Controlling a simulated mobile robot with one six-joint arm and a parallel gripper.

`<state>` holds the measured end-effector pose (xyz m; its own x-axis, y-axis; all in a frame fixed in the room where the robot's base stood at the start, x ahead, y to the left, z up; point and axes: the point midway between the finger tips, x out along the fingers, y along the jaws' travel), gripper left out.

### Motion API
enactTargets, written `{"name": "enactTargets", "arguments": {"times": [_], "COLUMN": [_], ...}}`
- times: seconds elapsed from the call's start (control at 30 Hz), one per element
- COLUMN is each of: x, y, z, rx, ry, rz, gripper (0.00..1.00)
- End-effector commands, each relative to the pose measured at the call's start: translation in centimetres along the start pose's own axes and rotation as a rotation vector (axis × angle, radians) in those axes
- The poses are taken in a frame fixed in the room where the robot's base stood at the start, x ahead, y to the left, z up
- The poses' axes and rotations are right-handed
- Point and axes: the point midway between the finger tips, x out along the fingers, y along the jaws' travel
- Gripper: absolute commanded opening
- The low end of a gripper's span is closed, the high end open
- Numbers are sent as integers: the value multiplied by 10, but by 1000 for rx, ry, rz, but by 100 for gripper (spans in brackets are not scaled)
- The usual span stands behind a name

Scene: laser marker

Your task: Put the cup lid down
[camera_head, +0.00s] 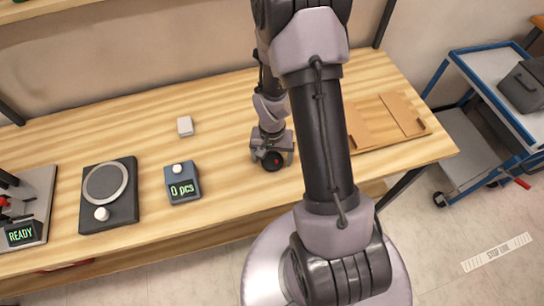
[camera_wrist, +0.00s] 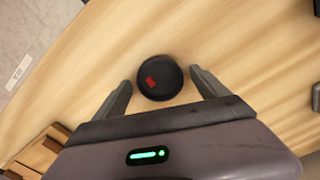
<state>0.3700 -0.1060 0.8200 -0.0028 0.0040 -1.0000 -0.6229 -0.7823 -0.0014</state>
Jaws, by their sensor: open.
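The cup lid (camera_wrist: 160,78) is a round black disc with a small red mark, lying on the wooden table (camera_wrist: 230,45). In the head view the lid (camera_head: 272,161) shows at the tip of my gripper (camera_head: 272,155). In the wrist view my gripper (camera_wrist: 160,88) is open, with one finger on either side of the lid. Small gaps show between the fingers and the lid's rim. I cannot tell how high the fingertips are above the table.
A machine (camera_head: 28,205) reading "READY" is at the far left. Bare table surrounds the lid.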

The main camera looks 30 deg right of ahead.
Motion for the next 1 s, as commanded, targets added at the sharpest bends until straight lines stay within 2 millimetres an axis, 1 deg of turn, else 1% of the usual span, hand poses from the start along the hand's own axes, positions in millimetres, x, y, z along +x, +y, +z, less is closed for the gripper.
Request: {"name": "enactTargets", "arguments": {"times": [0.07, 0.17, 0.3, 0.4, 0.5, 0.67, 0.7, 0.77, 0.8, 0.87, 0.9, 0.97, 1.0], "x": [-2, -17, -60, -88, -108, -128, -138, -166, -192, -236, -265, -304, -325], "y": [0, 0, 0, 0, 0, -2, -4, -13, -21, -33, -39, -46, -48], "z": [0, 0, -1, -1, 0, 0, 0, 4, 11, 28, 45, 73, 93], "rx": [0, 0, 0, 0, 0, -2, -7, -23, -40, -73, -98, -137, -164], "ry": [0, 2, 4, 4, 2, 7, 18, 52, 84, 139, 175, 225, 257], "rz": [0, -1, -2, -1, -1, -3, -10, -32, -55, -100, -136, -193, -233], "gripper": [84, 84, 84, 84, 84, 84, 84, 84, 84, 84, 84, 84, 84]}}
